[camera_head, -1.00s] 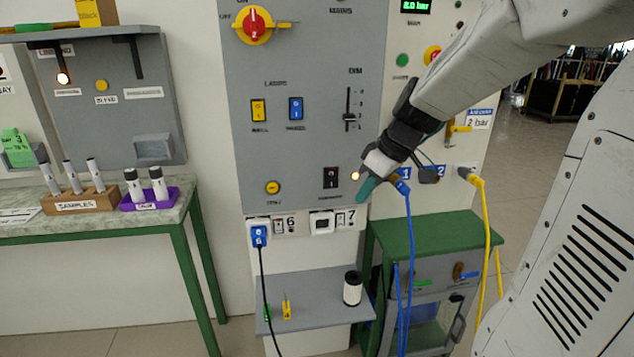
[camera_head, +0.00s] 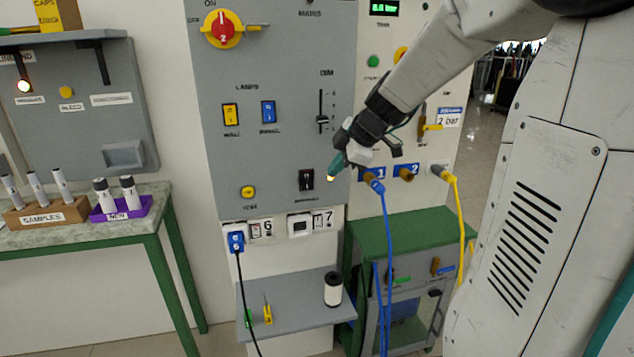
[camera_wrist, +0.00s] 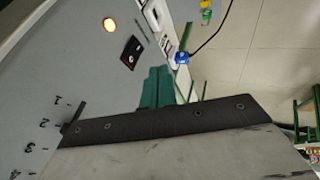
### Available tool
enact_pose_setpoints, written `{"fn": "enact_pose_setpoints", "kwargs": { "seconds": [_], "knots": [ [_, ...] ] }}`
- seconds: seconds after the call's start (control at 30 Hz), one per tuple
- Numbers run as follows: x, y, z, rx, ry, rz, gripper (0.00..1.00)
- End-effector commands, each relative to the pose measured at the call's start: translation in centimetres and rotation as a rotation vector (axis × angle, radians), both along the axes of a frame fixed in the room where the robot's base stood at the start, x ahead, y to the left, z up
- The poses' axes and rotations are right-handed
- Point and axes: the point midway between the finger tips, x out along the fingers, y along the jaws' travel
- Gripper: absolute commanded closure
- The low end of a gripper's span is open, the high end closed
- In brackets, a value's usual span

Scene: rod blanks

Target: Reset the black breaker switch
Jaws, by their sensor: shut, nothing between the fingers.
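The black breaker switch (camera_head: 306,180) sits low on the grey panel (camera_head: 284,150), left of a small lit amber lamp (camera_head: 331,178). It also shows in the wrist view (camera_wrist: 131,52), with the glowing lamp (camera_wrist: 109,24) beside it. My gripper (camera_head: 338,163) has teal fingers and is shut and empty. In the head view its tips are just above the lamp, to the right of the switch. In the wrist view the teal fingers (camera_wrist: 158,88) are below and right of the switch, apart from it in the picture. Their exact distance from the panel is unclear.
A red rotary mains switch (camera_head: 222,28), a yellow rocker (camera_head: 231,114), a blue rocker (camera_head: 268,111) and a slider (camera_head: 321,112) share the panel. A blue hose (camera_head: 385,230) hangs to the right.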

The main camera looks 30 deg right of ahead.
Motion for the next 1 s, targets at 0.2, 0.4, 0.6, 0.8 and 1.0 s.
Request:
{"fn": "enact_pose_setpoints", "kwargs": {
  "seconds": [0.2, 0.4, 0.6, 0.8, 1.0],
  "knots": [
    [1.4, 0.6, -2.3, 0.003, 0.005, 0.002, 1.0],
    [3.7, 1.5, -5.9, 0.003, 0.005, 0.002, 1.0],
    [6.2, 1.8, -8.4, 0.001, 0.003, 0.0, 1.0],
    [8.4, 1.0, -8.6, 0.001, 0.002, 0.0, 1.0],
    [9.1, 0.8, -8.6, 0.001, 0.001, 0.0, 1.0]
  ]
}}
